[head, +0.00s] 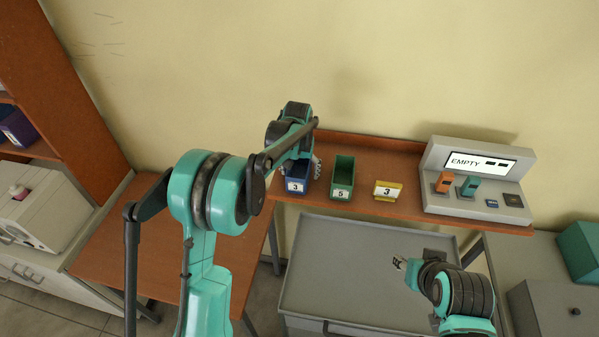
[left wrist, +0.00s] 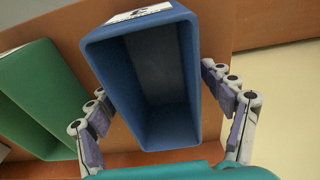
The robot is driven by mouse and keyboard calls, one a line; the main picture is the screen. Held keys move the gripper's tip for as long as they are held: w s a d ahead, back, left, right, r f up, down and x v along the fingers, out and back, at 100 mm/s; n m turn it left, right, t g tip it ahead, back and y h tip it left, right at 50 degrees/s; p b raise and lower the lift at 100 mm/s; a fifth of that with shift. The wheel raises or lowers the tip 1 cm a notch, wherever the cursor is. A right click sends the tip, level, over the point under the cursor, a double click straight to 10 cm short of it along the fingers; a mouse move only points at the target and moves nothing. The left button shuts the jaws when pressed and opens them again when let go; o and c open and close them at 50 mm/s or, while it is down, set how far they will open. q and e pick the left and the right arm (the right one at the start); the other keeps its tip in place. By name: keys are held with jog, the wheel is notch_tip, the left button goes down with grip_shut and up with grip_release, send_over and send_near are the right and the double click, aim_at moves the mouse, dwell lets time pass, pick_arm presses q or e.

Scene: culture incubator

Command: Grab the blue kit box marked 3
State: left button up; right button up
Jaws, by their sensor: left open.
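The blue kit box (head: 295,186) marked 3 stands on the orange-brown shelf, left of the green box (head: 342,178) marked 5. In the left wrist view the blue box (left wrist: 150,75) is seen from above, open and empty, with its label at the top edge. My left gripper (head: 314,168) is at the blue box, partly hidden by my arm. In the left wrist view its open fingers (left wrist: 165,105) are on either side of the box, with the left finger close to the wall and contact unclear. My right gripper (head: 400,263) is over the grey tray, small, its jaw state unclear.
The green box (left wrist: 40,95) is close beside the left finger. A grey console (head: 433,165) reading EMPTY is at the right end. The grey tray (head: 330,260) below looks bare.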

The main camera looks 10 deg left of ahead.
pick_arm(q)
jog(key=shift+c, duration=0.4)
jog(key=c, duration=1.2)
jog(key=shift+c, duration=0.2)
jog(key=shift+r, duration=0.2)
